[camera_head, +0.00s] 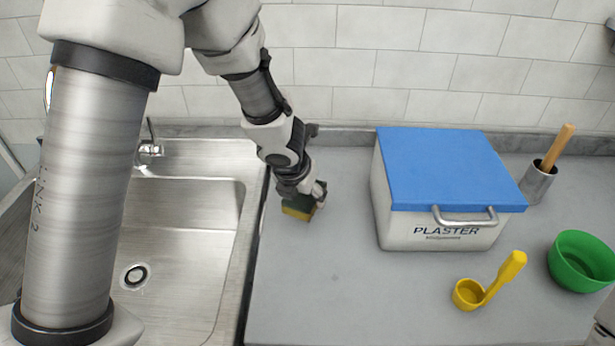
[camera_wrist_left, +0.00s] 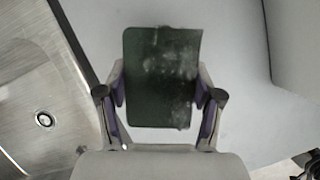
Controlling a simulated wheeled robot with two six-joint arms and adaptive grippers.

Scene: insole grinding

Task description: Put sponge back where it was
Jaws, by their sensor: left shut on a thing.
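The sponge (camera_head: 297,208) is yellow with a dark green side and shows at the end of my left arm, over the counter just right of the sink's edge. My left gripper (camera_head: 312,193) is shut on it. In the left wrist view the sponge's dark green face (camera_wrist_left: 162,75), with whitish smudges, sits between the two fingers of the left gripper (camera_wrist_left: 160,98). I cannot tell whether the sponge touches the counter. My right gripper cannot be made out; only a small grey part shows at the lower right edge of the head view.
A steel sink (camera_head: 185,240) lies left of the counter (camera_head: 330,270). A white plaster box (camera_head: 392,215) with a blue lid stands right of the sponge. Farther right are a yellow scoop (camera_head: 490,283), a green bowl (camera_head: 580,265) and a metal cup (camera_head: 537,183).

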